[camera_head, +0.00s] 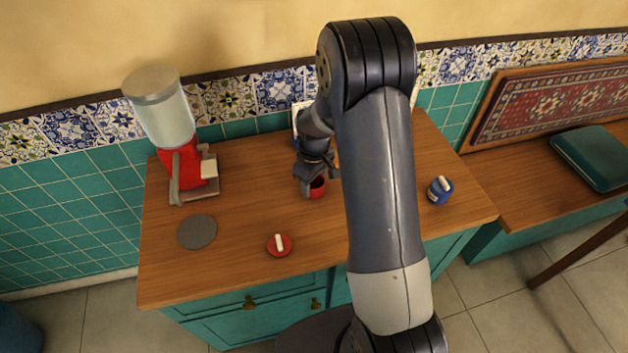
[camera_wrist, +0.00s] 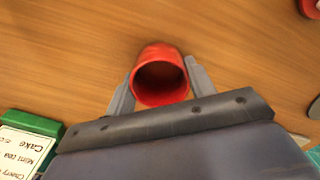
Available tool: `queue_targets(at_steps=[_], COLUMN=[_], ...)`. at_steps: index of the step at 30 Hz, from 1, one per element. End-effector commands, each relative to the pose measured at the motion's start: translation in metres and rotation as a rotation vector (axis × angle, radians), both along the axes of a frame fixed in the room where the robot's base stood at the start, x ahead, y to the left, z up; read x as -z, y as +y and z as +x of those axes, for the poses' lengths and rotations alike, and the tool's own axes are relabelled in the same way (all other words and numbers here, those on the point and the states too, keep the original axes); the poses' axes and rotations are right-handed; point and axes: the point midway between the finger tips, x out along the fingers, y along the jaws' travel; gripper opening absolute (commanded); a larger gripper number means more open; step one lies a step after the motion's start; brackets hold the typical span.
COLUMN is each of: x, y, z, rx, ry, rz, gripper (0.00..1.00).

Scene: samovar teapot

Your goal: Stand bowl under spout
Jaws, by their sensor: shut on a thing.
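A small red bowl (camera_head: 318,188), deep like a cup, is at the middle of the wooden counter, partly hidden by my gripper (camera_head: 318,178). In the wrist view the red bowl (camera_wrist: 160,78) sits between the two grey fingers of my gripper (camera_wrist: 160,74), which is shut on it. Its open mouth faces the wrist camera and looks empty. I cannot tell whether its base touches the counter. The dispenser (camera_head: 180,165), with a red body and a clear tank, stands at the back left. A small pale block juts from its right side; I cannot make out the spout clearly.
A flat grey disc (camera_head: 197,232) lies on the counter (camera_head: 235,265) in front of the dispenser. A red lid (camera_head: 279,245) with a white handle lies near the front edge. A blue pot (camera_head: 440,190) stands right. A green-framed card (camera_wrist: 25,140) is close to my gripper.

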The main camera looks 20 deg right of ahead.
Motion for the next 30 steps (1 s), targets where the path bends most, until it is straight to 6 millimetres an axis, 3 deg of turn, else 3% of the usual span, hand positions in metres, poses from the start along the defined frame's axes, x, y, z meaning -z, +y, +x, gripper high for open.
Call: queue_targets(at_steps=[9,10,17,25,30], x=[0.004,0.003,0.003,0.002,-0.011], y=[0.000,0.000,0.000,0.000,0.000], z=[0.000,0.000,0.000,0.000,0.001], rx=[0.000,0.000,0.000,0.000,0.000], ry=[-0.001,-0.001,0.000,0.000,-0.005], rz=[0.000,0.001,0.000,0.000,0.000], gripper=[0.24,0.53,0.72,0.74,0.74])
